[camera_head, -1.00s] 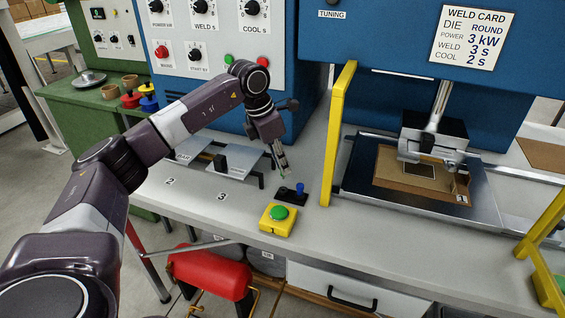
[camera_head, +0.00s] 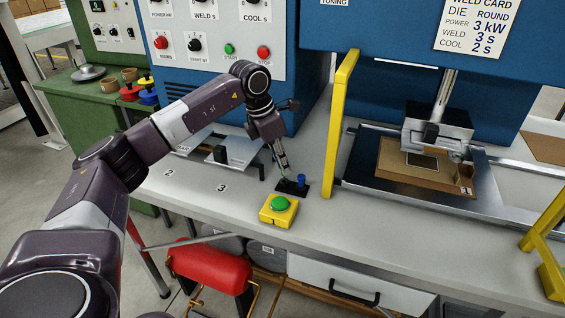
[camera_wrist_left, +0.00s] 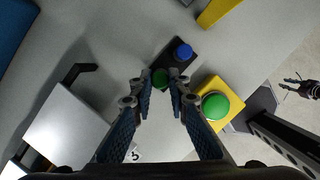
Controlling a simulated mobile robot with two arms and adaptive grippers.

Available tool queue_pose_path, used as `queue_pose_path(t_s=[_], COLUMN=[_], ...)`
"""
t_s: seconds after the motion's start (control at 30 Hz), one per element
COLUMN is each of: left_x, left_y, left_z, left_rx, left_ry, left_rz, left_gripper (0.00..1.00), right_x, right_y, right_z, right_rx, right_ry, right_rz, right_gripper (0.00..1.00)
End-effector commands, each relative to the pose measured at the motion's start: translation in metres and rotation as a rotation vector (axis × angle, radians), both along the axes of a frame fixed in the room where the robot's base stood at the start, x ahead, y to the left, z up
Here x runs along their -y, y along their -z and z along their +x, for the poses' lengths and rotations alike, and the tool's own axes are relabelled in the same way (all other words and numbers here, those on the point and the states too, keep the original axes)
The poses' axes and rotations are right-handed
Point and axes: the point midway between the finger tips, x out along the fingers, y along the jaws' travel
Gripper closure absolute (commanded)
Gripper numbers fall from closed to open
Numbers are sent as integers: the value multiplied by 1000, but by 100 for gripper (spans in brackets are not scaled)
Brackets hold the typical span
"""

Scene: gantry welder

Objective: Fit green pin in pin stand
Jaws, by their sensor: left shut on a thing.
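The black pin stand (camera_head: 292,188) lies on the grey bench top, with a blue pin (camera_head: 301,180) upright at its right end. My left gripper (camera_head: 284,170) points down over the left end of the stand. In the left wrist view the stand (camera_wrist_left: 186,64) and the blue pin (camera_wrist_left: 183,52) lie just beyond the fingertips. Whether the green pin touches the stand or sits in a hole cannot be told.
A yellow box with a green button (camera_head: 279,205) sits just in front of the stand. A yellow frame post (camera_head: 338,125) rises to the right. A metal plate (camera_head: 232,150) stands to the left. The welder bed with a brown tray (camera_head: 430,178) is farther right.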

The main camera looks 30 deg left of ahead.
Motion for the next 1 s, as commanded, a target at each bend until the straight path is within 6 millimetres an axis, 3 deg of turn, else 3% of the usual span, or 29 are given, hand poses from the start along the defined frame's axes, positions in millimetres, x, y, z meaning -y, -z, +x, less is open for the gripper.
queue_pose_path(t_s=[0.83,0.87,1.0], left_x=[0,0,0], left_y=[25,24,23], left_z=[0,0,0], left_rx=[-1,0,0], left_ry=[0,0,0], left_rz=[1,0,0], left_gripper=[100,83,67], right_x=[-3,-3,-3], right_y=[15,15,14], right_z=[0,0,0], right_rx=[0,-1,-1], right_ry=[0,0,0], right_rz=[4,4,4], right_gripper=[75,75,75])
